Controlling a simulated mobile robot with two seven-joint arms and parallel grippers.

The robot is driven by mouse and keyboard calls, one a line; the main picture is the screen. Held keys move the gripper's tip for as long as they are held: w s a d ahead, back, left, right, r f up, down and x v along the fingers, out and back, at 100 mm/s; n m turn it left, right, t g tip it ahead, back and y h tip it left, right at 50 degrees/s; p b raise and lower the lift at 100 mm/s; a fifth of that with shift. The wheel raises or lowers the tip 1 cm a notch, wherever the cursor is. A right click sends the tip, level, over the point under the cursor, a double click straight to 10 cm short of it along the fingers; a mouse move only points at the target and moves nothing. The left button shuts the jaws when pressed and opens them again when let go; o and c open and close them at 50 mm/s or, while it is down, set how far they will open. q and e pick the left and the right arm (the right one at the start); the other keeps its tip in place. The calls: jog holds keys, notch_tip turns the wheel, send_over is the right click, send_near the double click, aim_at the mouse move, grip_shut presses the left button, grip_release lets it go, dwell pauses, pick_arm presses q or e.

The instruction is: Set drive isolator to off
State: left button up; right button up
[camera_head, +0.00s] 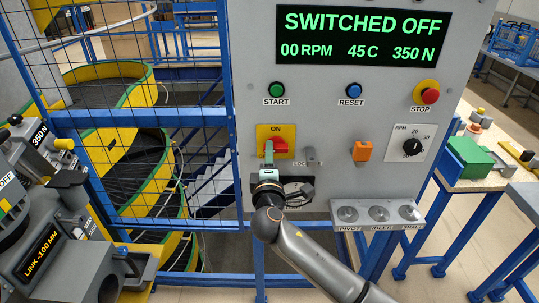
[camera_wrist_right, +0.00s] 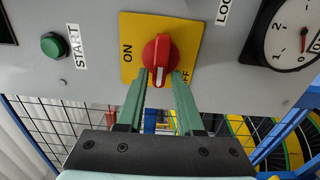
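The drive isolator is a red rotary knob (camera_head: 279,145) on a yellow plate (camera_head: 262,131) marked ON above and OFF below. In the right wrist view the knob (camera_wrist_right: 157,52) has a white mark pointing down towards my gripper, between the ON and OFF labels. My right gripper (camera_head: 268,158) is at the panel, at the lower left of the knob. In the wrist view its green fingers (camera_wrist_right: 160,78) are apart, one on either side of the knob's near end. A small gap seems to show; firm contact cannot be seen. The OFF label is partly hidden by a finger. My left gripper is out of view.
The panel display (camera_head: 362,36) reads SWITCHED OFF. A green START button (camera_head: 277,90), blue RESET button (camera_head: 353,90), red STOP button (camera_head: 430,96), orange switch (camera_head: 362,151) and RPM dial (camera_head: 411,147) surround the isolator. Blue mesh fencing (camera_head: 150,118) stands left.

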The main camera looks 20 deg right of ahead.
jog(key=shift+o, duration=1)
jog(key=shift+s, duration=0.1)
jog(key=b+v, duration=0.1)
jog(key=v, duration=1.1)
jog(key=shift+s+b, duration=0.2)
jog(key=shift+b, duration=0.2)
